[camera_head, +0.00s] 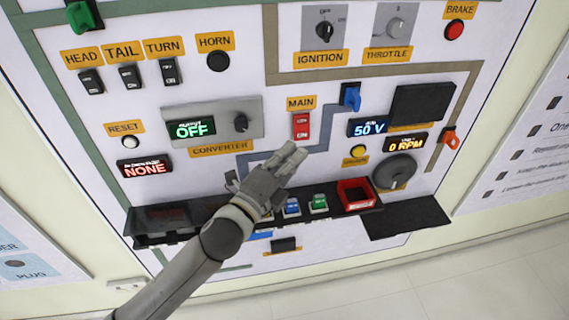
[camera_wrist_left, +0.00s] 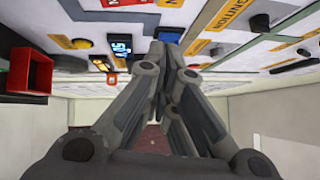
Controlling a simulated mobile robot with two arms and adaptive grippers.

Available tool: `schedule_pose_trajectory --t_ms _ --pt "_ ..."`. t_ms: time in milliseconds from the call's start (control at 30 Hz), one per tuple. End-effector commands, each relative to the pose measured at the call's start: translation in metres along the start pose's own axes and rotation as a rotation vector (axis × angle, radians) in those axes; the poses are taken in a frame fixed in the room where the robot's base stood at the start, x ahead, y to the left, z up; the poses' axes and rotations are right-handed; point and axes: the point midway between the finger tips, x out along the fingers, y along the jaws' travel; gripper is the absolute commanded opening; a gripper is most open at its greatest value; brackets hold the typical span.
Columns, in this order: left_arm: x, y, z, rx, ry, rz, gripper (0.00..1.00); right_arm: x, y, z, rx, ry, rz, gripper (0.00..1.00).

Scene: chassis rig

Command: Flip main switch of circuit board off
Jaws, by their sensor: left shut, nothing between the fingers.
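The main switch (camera_head: 301,126) is a red rocker under a yellow MAIN label (camera_head: 301,103), in the middle of the white panel in the head view. My left gripper (camera_head: 296,153) is just below the switch in that picture, with its fingers together and empty. A small gap shows between the fingertips and the switch; I cannot tell the depth between them. In the left wrist view the closed fingers (camera_wrist_left: 167,42) point toward the panel, and I cannot make out the switch clearly there. My right gripper is not in view.
A blue connector (camera_head: 350,97) and a 50 V display (camera_head: 369,128) are right of the switch. A converter display (camera_head: 192,129) reads OFF at left. A dark ledge (camera_head: 400,215) with a red tray (camera_head: 357,186) is below. The panel directly left of the switch is bare.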

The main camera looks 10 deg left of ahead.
Motion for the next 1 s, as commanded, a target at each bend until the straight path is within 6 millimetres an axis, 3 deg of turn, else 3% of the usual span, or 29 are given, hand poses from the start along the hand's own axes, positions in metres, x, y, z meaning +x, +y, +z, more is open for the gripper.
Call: schedule_pose_trajectory --t_ms 133,367,867,1000 --pt "-0.017 -0.002 0.001 0.000 -0.001 0.001 0.00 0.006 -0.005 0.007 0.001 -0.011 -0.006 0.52" --pt "-0.026 -0.006 0.001 -0.001 0.000 0.000 0.00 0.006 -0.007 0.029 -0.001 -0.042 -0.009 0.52" --pt "-0.027 -0.005 0.002 -0.013 -0.006 0.007 0.00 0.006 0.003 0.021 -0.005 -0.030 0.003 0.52" --pt "-0.039 0.015 0.013 -0.160 -0.084 0.091 0.00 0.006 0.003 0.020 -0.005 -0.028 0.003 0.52"
